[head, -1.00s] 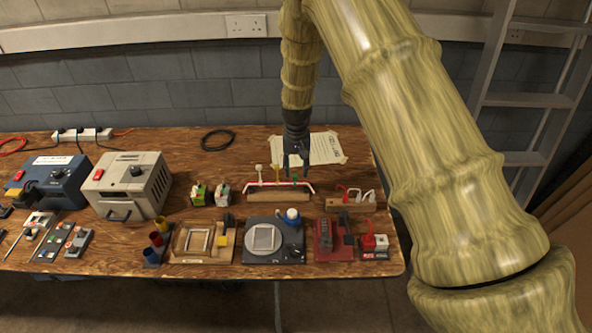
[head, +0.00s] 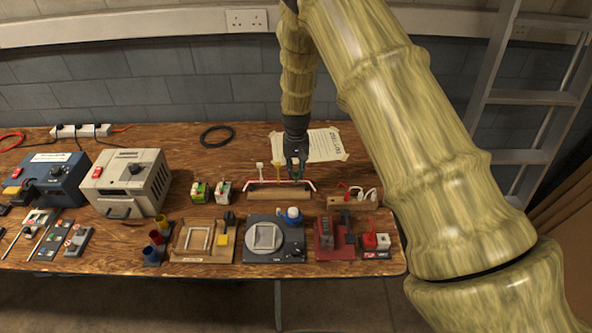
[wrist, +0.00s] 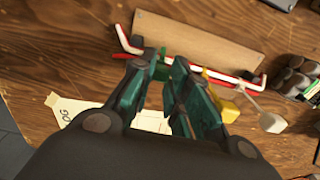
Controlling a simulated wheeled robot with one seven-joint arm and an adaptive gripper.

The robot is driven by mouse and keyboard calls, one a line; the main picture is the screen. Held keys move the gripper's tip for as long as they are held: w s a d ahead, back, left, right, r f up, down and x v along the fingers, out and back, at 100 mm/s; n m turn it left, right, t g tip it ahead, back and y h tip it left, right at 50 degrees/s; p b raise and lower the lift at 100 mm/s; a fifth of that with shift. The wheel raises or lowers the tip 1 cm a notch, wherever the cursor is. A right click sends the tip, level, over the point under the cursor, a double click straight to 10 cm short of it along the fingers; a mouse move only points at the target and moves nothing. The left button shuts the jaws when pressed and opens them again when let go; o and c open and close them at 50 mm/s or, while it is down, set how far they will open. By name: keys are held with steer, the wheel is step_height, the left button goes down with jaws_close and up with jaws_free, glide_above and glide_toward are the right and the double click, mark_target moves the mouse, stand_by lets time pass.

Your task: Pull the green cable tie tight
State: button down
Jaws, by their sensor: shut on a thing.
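The green cable tie (wrist: 161,71) is around the red and white cables above a wooden block (wrist: 200,42). Its tail is mostly hidden by my fingers. My gripper (wrist: 166,68) is shut on the green tie, with one dark, teal-padded finger on each side of it. In the head view my gripper (head: 296,163) points down at the right part of the cable run. A yellow cable tie (wrist: 222,82) stands close beside my right finger in the wrist view. A white cable tie (wrist: 270,122) is farther right.
A taped paper sheet (head: 325,146) lies behind the block. A wooden holder with red and white pieces (head: 352,203) stands to the right, and two small green-and-white items (head: 200,191) to the left. A turntable-like fixture (head: 270,238) is in front.

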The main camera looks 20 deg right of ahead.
mark_target(296, 172)
steer(key=shift+s+r+p, duration=0.2)
steer(key=shift+r+p, duration=0.6)
steer(key=shift+r, duration=1.45)
steer(key=shift+f, duration=0.1)
steer(key=c, duration=1.4)
jaws_free()
steer(key=shift+o, duration=0.2)
steer(key=shift+a, duration=0.1)
steer(key=shift+w+r, duration=0.1)
steer(key=shift+r, duration=0.3)
step_height(296, 172, up, 12)
steer(key=shift+f, duration=0.25)
